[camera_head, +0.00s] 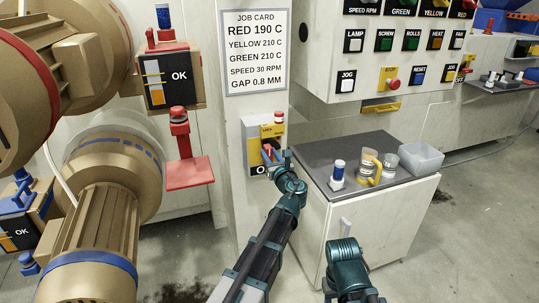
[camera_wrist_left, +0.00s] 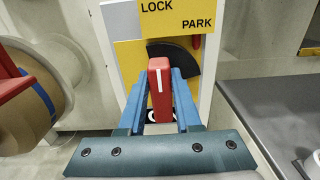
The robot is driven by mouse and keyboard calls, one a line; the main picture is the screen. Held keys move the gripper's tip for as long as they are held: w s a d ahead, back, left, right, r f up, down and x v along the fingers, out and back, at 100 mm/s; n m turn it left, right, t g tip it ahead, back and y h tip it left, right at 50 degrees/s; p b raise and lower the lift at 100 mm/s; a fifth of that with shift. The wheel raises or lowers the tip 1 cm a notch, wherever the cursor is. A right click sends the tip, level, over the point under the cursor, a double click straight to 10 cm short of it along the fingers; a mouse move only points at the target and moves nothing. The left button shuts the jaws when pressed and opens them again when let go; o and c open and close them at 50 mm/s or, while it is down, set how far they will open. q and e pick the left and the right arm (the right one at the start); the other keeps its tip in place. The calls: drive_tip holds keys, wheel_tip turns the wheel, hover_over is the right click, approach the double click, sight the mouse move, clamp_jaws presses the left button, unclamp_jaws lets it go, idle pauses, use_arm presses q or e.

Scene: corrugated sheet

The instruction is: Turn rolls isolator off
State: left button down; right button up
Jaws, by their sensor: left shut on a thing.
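The isolator box (camera_head: 248,128) is on the pale post under the job card, with a yellow plate marked LOCK and PARK in the left wrist view (camera_wrist_left: 127,52). Its red handle (camera_head: 270,147) has a white stripe, upright in the wrist view (camera_wrist_left: 159,88). My left gripper (camera_head: 272,155) is shut on this handle, one blue finger on each side. A black label at the bottom of the box is partly hidden; only an O reads clearly. My right arm (camera_head: 346,262) shows at the bottom of the head view; its fingers cannot be made out.
A grey-topped cabinet (camera_head: 330,146) stands right of the post, carrying a blue-capped bottle (camera_head: 338,173), a yellow-handled cup (camera_head: 368,164), jars and a tray (camera_head: 421,157). A button panel (camera_head: 385,60) is above. Large brown rolls (camera_head: 112,165) and a red bracket (camera_head: 189,174) are left.

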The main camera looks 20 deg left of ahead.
use_arm(q)
drive_tip(key=shift+s+n, duration=0.1)
drive_tip(key=shift+n, duration=0.2)
drive_tip(key=shift+s+a+f+n+b, duration=0.2)
drive_tip(key=shift+a+f+n+b, duration=0.15)
drive_tip(key=shift+n, duration=2.5)
drive_tip(key=shift+s+a+f+n+b, duration=0.25)
drive_tip(key=shift+f+n+b, duration=0.1)
drive_tip(key=shift+n, duration=2.45)
drive_tip(key=shift+s+a+f+n+b, duration=0.15)
drive_tip(key=shift+a+f+n+b, duration=0.2)
drive_tip(key=shift+n, duration=2.5)
drive_tip(key=c, duration=0.6)
unclamp_jaws()
drive_tip(key=v, duration=1.4)
